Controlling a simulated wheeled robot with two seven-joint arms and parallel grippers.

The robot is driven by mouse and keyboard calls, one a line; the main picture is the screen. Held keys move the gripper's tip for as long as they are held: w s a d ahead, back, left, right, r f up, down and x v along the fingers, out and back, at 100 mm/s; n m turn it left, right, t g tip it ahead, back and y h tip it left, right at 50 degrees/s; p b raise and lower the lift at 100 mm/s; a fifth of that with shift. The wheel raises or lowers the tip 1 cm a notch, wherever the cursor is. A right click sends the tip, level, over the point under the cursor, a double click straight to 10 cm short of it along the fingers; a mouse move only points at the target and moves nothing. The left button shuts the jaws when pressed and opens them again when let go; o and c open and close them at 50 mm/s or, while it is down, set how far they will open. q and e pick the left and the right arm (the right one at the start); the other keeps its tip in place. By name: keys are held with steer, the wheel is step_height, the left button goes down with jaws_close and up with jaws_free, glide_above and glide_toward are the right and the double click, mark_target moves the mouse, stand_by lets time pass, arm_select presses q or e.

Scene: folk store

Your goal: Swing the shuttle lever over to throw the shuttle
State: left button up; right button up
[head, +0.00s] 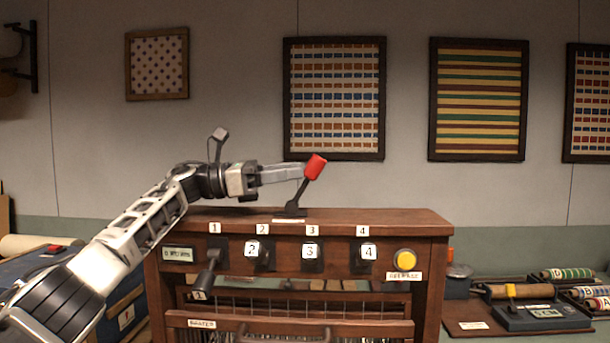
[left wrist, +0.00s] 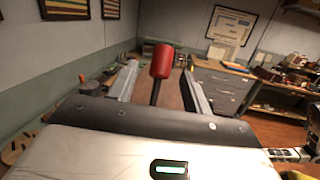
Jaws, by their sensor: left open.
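The shuttle lever has a red knob (head: 315,167) on a dark stem that rises from a small base on top of the wooden loom cabinet (head: 390,218). In the head view it leans to the right. My left gripper (head: 301,173) is level above the cabinet top, with its fingertips at the upper stem and knob. My right gripper is not in view.
The cabinet front has several numbered levers (head: 312,252); lever 1 (head: 206,277) hangs lower than the others. A yellow button (head: 405,260) is at the right. A side table (head: 465,322) with spools stands at the right. Space above the cabinet top right of the lever is clear.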

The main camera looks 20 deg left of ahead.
arm_select(q)
steer(key=b+v, duration=0.1)
steer(key=v, duration=1.1)
steer(key=shift+b, duration=0.3)
